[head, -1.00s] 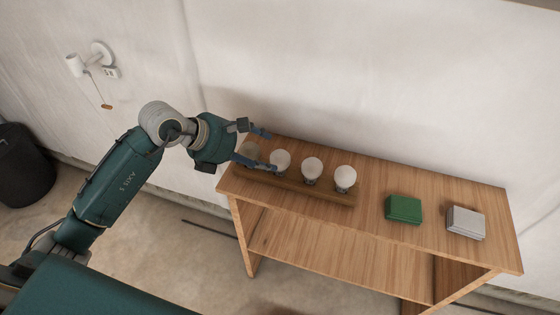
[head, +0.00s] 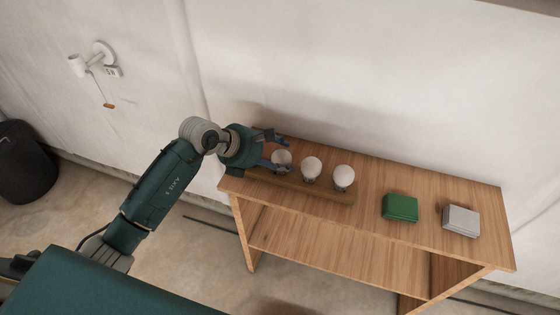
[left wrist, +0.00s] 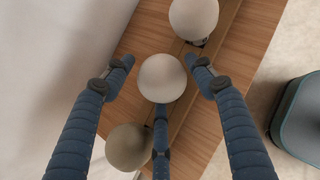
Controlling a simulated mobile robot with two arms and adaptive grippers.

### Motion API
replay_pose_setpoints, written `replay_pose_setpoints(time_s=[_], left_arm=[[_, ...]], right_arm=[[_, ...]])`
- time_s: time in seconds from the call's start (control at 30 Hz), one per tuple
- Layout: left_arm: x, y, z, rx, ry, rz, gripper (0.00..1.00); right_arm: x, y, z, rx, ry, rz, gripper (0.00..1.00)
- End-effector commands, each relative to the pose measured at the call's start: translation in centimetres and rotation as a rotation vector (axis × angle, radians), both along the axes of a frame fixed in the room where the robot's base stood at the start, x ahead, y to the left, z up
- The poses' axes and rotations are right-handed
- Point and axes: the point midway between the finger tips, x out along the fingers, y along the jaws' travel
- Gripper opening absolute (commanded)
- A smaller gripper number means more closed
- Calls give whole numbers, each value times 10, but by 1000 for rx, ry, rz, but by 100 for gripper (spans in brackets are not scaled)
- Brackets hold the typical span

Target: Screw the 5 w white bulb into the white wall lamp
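Several round white bulbs stand in a row in a wooden holder (head: 318,190) on the wooden table; no wattage label is readable. My left gripper (head: 284,155) is open, its fingers around the second bulb from the left (head: 281,159). In the left wrist view this bulb (left wrist: 162,78) sits between the spread fingers, with no clear grip. Another bulb (left wrist: 128,147) shows at lower left there, hidden behind my gripper in the head view. The white wall lamp (head: 79,66) is on the wall at far left, its socket apparently empty. My right gripper is not in view.
Two more bulbs (head: 311,167) (head: 344,177) stand to the right. A green box (head: 400,208) and a grey-white box (head: 461,220) lie on the right of the table (head: 370,227). A dark bin (head: 24,165) stands at far left. The wall is close behind the table.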

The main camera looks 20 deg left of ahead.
Motion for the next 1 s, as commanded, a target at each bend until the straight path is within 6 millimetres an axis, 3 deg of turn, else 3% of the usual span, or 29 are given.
replay_pose_setpoints(time_s=[0.03, 0.13, 0.67, 0.87, 1.0], left_arm=[[0, 0, 0, 0, 0, 0, 40], [0, 0, 0, -1, 0, -1, 23], [1, -3, 11, -6, -6, -4, 23], [1, -2, 42, -4, -11, -5, 23], [2, -1, 79, -1, -12, -4, 23]], right_arm=[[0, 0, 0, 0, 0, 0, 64], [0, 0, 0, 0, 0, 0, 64], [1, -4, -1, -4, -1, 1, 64], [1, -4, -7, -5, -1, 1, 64], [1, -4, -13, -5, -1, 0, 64]])
